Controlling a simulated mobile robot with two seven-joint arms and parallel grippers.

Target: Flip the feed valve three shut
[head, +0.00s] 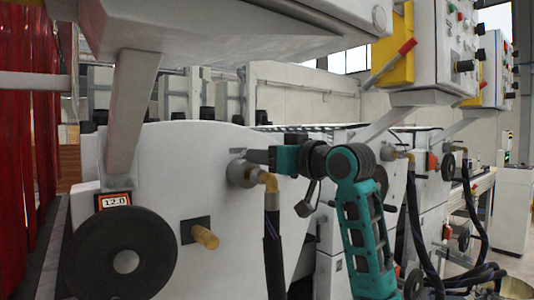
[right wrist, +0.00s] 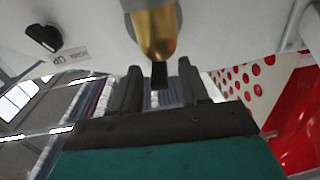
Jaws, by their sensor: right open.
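The feed valve (head: 240,172) has a round grey body on the white machine's side. A brass elbow (head: 270,181) and a black hose (head: 273,250) hang from it. My right gripper (head: 250,156) is at the valve's upper right, its dark fingers pointing left across its top. In the right wrist view the gripper (right wrist: 159,72) is open, with a finger on each side of a narrow dark piece (right wrist: 159,75) below a brass part (right wrist: 156,32). I cannot tell whether this piece is the lever, or whether the fingers touch it. My left gripper is out of view.
A black handwheel (head: 122,258) with a 12.0 counter (head: 115,201) and a wooden-coloured knob (head: 205,236) are left of the valve. Another brass fitting with a hose (head: 412,205) stands right of my arm. A sloping grey housing (head: 220,30) overhangs above.

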